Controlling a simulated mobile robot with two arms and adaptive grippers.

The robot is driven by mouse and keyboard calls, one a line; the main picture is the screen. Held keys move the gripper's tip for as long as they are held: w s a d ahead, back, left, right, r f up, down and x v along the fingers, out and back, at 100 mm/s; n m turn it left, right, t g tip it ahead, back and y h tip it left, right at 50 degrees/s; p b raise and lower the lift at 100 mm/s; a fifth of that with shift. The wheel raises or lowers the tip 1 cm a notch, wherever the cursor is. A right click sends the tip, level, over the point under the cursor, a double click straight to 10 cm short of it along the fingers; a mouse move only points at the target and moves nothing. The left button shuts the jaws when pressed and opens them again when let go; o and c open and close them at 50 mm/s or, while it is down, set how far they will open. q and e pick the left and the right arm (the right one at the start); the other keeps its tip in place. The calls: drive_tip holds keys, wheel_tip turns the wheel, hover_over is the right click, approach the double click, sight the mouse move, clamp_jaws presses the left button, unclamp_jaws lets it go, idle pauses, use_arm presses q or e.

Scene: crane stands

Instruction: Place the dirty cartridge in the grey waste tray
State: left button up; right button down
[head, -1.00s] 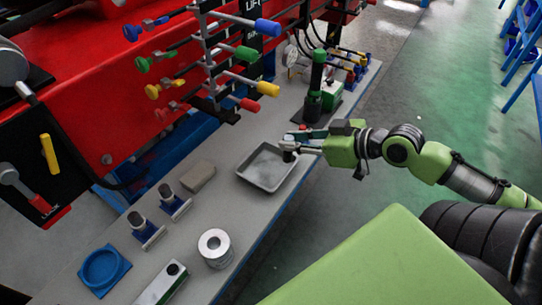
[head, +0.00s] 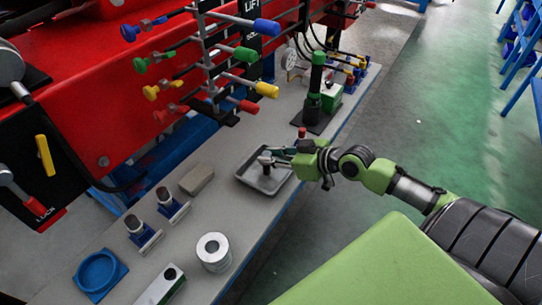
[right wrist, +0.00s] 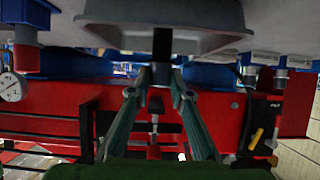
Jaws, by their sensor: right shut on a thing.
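The grey waste tray (head: 245,180) lies on the bench in the middle of the head view. It also shows at the top of the right wrist view (right wrist: 110,14). My right gripper (head: 275,156) reaches over the tray from its right side. It is shut on the dirty cartridge (head: 266,161), a small dark and grey cylinder over the tray's inside. In the right wrist view the gripper (right wrist: 160,78) has its fingertips on either side of the cartridge (right wrist: 162,45). Whether the cartridge touches the tray floor, I cannot tell. My left gripper is not in view.
A tan block (head: 196,180), two blue stands with dark-topped cylinders (head: 168,200), a metal ring (head: 213,252) and a blue round dish (head: 98,272) stand nearer on the bench. A green post (head: 315,85) stands behind the tray. Coloured levers (head: 265,89) overhang the bench.

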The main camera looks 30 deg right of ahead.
drive_tip(key=shift+f, duration=0.15)
drive_tip(key=c, duration=1.8)
unclamp_jaws()
drive_tip(key=shift+c, duration=0.2)
drive_tip(key=shift+r, duration=0.25)
drive_tip(key=shift+s+d, duration=0.15)
drive_tip(key=shift+s, duration=0.15)
drive_tip(key=v, duration=1.1)
drive_tip(key=shift+r, duration=0.2)
